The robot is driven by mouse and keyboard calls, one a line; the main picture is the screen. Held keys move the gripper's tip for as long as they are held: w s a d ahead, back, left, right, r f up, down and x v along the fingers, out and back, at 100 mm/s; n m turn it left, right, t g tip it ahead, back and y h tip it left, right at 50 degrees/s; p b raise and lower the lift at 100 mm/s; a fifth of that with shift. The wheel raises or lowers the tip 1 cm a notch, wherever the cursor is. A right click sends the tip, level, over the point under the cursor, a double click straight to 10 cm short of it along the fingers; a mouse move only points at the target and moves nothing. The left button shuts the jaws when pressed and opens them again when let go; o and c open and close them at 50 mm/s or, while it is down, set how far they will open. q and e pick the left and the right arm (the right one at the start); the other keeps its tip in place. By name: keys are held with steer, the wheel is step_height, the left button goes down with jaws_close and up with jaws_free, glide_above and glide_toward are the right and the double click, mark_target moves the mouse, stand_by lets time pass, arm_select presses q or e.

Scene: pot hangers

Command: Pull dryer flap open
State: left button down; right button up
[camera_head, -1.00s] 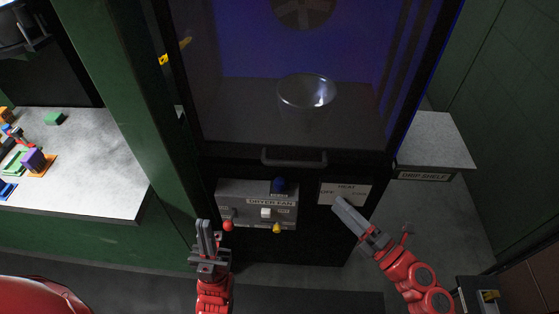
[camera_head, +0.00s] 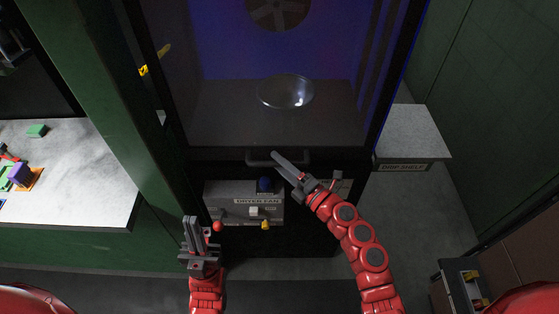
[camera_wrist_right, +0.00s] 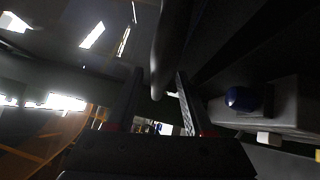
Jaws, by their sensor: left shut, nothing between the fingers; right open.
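The dryer flap (camera_head: 215,118) is the dark see-through front panel of the cabinet, and it looks closed. Its handle (camera_head: 258,160) is a dark horizontal bar at the lower edge. My right gripper (camera_head: 280,157) is open, with its fingertips at the right part of the handle. In the right wrist view, the grey bar of the handle (camera_wrist_right: 165,50) reaches down to the gap between the open fingers (camera_wrist_right: 158,88); contact cannot be told. My left gripper (camera_head: 190,222) is shut and empty, low in front of the control box. A clear bowl (camera_head: 286,92) sits behind the flap.
The dryer fan control box (camera_head: 215,190) is below the handle, with a blue knob (camera_head: 265,185), a red knob (camera_head: 218,226) and a yellow knob (camera_head: 265,224). A counter (camera_head: 90,170) with several coloured blocks is at left.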

jaws_close()
stand_by(0.3)
stand_by(1.2)
